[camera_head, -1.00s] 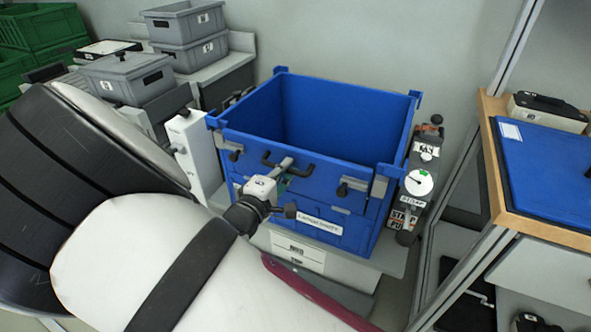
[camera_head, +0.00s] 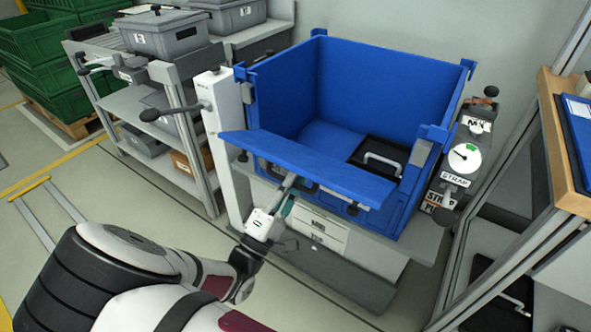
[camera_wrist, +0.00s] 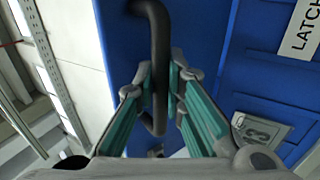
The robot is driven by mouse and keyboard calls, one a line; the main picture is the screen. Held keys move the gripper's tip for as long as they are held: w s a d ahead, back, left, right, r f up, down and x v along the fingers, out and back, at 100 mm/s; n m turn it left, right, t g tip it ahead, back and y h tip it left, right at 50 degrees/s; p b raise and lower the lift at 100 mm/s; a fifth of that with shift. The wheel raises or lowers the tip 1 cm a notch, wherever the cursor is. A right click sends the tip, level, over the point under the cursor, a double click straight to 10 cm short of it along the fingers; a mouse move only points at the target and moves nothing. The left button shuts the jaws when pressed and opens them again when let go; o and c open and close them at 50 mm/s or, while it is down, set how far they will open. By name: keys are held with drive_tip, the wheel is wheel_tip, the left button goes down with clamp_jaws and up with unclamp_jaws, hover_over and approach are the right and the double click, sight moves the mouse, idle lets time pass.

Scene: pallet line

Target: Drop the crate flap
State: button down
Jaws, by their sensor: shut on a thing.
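The blue crate (camera_head: 362,82) stands on a grey stand with its front side open. Its flap (camera_head: 305,170) is tilted outward and down from the front, so the inside shows. My gripper (camera_head: 287,188) is at the flap's underside, near the middle. In the wrist view my gripper (camera_wrist: 168,88) has its teal finger pads closed around the dark bar handle (camera_wrist: 160,40) on the blue flap face. A latch label (camera_wrist: 303,28) shows on that face. In the head view the handle is mostly hidden under the flap.
A black case with a light handle (camera_head: 381,158) lies inside the crate. A white post with a lever (camera_head: 222,140) stands left of the crate, and a strap unit with a gauge (camera_head: 463,157) stands right. Grey bins (camera_head: 165,35) sit on a rack at left. A metal frame borders the right.

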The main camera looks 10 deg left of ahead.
wheel_tip(320, 180, down, 6)
drive_tip(key=b, duration=0.1)
drive_tip(key=shift+s+f+b, duration=0.15)
drive_tip(key=shift+f+b, duration=0.05)
drive_tip(key=shift+b, duration=0.2)
drive_tip(key=shift+a, duration=0.1)
drive_tip(key=c, duration=1.7)
unclamp_jaws()
drive_tip(key=shift+o, duration=0.2)
drive_tip(key=v, duration=0.7)
drive_tip(key=shift+s+f, duration=0.15)
drive_tip(key=shift+s, duration=0.05)
